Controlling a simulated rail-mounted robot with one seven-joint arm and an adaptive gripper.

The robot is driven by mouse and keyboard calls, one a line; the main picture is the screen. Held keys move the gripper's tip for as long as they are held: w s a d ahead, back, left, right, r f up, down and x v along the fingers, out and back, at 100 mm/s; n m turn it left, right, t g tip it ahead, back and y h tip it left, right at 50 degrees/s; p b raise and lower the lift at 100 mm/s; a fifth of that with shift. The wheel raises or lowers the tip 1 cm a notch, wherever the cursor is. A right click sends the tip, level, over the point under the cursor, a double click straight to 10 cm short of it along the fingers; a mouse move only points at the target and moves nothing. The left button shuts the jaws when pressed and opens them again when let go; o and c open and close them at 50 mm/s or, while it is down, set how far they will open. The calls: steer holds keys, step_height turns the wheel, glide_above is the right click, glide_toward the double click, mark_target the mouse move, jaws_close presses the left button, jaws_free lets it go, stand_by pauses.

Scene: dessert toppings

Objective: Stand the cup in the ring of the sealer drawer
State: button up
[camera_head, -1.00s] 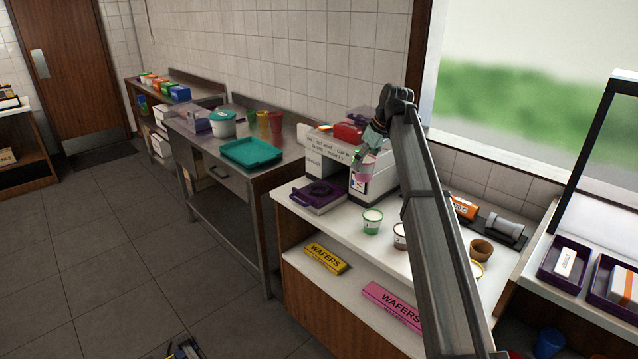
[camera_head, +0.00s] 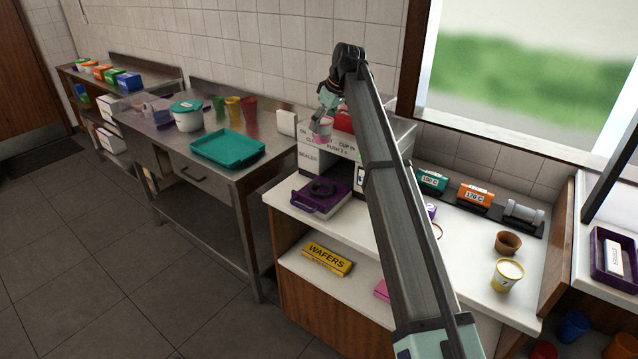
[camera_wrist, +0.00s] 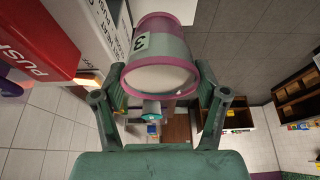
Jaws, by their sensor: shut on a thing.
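My gripper (camera_head: 325,108) is shut on a white cup with pink bands and a "3" label; the cup (camera_wrist: 160,50) fills the top middle of the wrist view, between both fingers. In the head view the cup (camera_head: 323,130) shows small, high in front of the sealer's lettered front. The sealer (camera_head: 312,162) is a white machine on the counter. Its purple drawer (camera_head: 308,203) is out at the front left, with a dark ring (camera_head: 322,189) on it. The ring looks empty. The cup is in the air, above the drawer's level and apart from it.
A red block marked PUSH (camera_wrist: 35,40) is close beside the cup; it tops the sealer (camera_head: 343,121). A yellow cup (camera_head: 507,275) and a brown cup (camera_head: 508,243) stand on the right counter. A steel table with a teal tray (camera_head: 228,148) is at left.

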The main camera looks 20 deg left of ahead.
step_height(320, 180, down, 20)
steer(key=p, duration=0.5)
steer(key=shift+d+r, duration=0.1)
steer(key=shift+r, duration=0.1)
steer(key=shift+f, duration=0.2)
steer(key=o, duration=1.2)
steer(key=shift+o, duration=0.2)
steer(key=shift+r, duration=0.1)
steer(key=shift+r+p, duration=0.2)
steer(key=shift+p, duration=0.1)
steer(key=b+v, duration=0.3)
steer(key=v, duration=0.9)
steer(key=shift+b, duration=0.3)
steer(key=shift+f, duration=0.1)
